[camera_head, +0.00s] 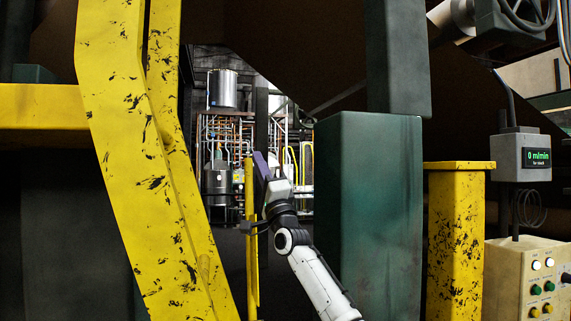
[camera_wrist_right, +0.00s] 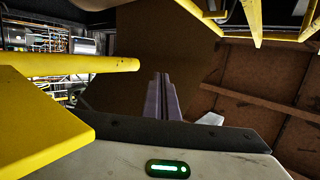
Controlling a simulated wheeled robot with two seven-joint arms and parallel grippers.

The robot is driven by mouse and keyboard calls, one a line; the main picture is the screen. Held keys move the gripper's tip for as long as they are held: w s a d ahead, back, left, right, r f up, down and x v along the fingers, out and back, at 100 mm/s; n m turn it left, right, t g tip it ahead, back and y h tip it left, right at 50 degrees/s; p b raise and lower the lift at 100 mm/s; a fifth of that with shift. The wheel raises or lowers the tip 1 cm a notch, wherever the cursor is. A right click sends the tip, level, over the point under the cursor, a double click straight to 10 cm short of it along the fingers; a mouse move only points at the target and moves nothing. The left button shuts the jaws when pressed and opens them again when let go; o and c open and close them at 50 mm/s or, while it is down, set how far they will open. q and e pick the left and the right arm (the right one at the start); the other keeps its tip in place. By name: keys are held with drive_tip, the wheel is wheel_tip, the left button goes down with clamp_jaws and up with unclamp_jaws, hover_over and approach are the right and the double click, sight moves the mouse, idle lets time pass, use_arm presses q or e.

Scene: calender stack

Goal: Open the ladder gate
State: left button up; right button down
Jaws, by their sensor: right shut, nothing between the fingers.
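A narrow yellow upright (camera_head: 251,260), which looks like the edge of the ladder gate, stands in the gap between the thick yellow beams and the green column in the head view. My right gripper (camera_head: 261,163) is raised beside the top of this upright, its purple fingers shut and empty. In the right wrist view the shut fingers (camera_wrist_right: 160,97) point away with nothing between them. A yellow bar (camera_wrist_right: 85,65) ends to the left of the fingers, apart from them in the picture. I cannot tell whether the gate is open or closed. My left gripper is out of view.
Thick scuffed yellow beams (camera_head: 140,150) slope down on the left. A green column (camera_head: 368,210) stands close to the right of my arm. Further right are a yellow post (camera_head: 455,240) and a control panel (camera_head: 535,280). A yellow slab (camera_wrist_right: 35,125) is near in the wrist view.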

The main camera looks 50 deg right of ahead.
drive_tip(key=s+a+r+b, duration=0.1)
drive_tip(key=s+a, duration=0.3)
drive_tip(key=s, duration=0.5)
drive_tip(key=shift+a+r+b, duration=0.3)
drive_tip(key=shift+r+b, duration=0.05)
